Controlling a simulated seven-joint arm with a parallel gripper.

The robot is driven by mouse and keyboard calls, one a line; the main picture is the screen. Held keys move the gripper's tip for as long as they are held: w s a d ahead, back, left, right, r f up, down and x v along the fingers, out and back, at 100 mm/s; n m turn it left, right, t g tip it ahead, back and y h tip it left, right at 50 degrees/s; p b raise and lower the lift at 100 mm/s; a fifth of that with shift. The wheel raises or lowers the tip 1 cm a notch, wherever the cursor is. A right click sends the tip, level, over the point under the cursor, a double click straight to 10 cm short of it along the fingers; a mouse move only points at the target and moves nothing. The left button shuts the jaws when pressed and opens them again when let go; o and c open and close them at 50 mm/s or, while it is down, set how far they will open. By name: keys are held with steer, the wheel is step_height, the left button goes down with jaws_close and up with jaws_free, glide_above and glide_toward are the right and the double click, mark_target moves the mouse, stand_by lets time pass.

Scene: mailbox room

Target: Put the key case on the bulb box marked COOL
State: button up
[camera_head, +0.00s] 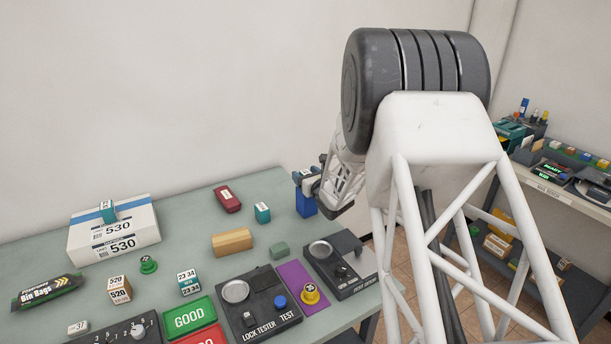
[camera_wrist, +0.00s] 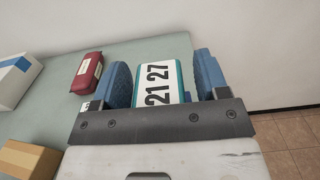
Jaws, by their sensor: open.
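A dark red case (camera_head: 227,199) with a pale label lies at the back middle of the table; it may be the key case. It also shows left of my fingers in the wrist view (camera_wrist: 87,72). No COOL mark is legible on any box. My gripper (camera_head: 305,196), with blue fingers, is open near the table's right back edge. It also shows in the wrist view (camera_wrist: 166,88).
A large white 530 box (camera_head: 115,240) stands at back left with a small teal box (camera_head: 107,211) on top. A tan block (camera_head: 232,242), a 520 box (camera_head: 119,290), a 23 34 box (camera_head: 189,283) and the lock tester (camera_head: 258,305) are nearer. A shelf stands right.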

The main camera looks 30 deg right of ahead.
steer(key=shift+r, duration=0.2)
steer(key=s, duration=1.2)
stand_by(0.9)
steer(key=s+a+r+m+g+h, duration=0.2)
steer(key=s+a+r+m+g, duration=0.2)
steer(key=a+r+m, duration=0.4)
steer(key=s+a+r+m+g+h, duration=0.1)
steer(key=s+a+r+m+g, duration=0.3)
steer(key=m, duration=0.6)
steer(key=s+a+r+m+g+y, duration=0.1)
steer(key=s+a+m+g, duration=0.1)
steer(key=s+a+m, duration=0.4)
steer(key=s+a+r+m+g+y, duration=0.1)
steer(key=s+a+m, duration=0.5)
steer(key=s, duration=0.6)
steer(key=s+a+r+m+g+y, duration=0.1)
steer(key=s+a+r+m+g, duration=0.2)
steer(key=s+a+m, duration=0.3)
steer(key=s+g, duration=0.1)
steer(key=s, duration=0.2)
steer(key=shift+s+a+r, duration=0.25)
steer(key=shift+a, duration=0.05)
